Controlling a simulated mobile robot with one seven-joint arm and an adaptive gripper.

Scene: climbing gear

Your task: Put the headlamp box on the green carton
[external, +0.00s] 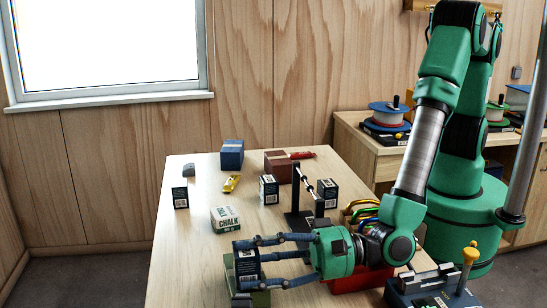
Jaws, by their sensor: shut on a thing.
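My gripper (243,268) reaches left over the front of the table, shut on a dark box with a white label and barcode (246,264), which seems to be the headlamp box. One finger is on its far side and one on its near side. A green carton (262,298) shows below and around the held box, partly hidden by it and by my fingers. The held box appears to be over the carton; I cannot tell whether it touches it.
A white-and-green chalk box (225,218) stands just behind. Other dark boxes (181,198), (268,190) and (327,195), a black stand (297,200), a blue box (232,154) and a brown box (278,166) are farther back. A red tray (358,279) lies right, under my arm.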

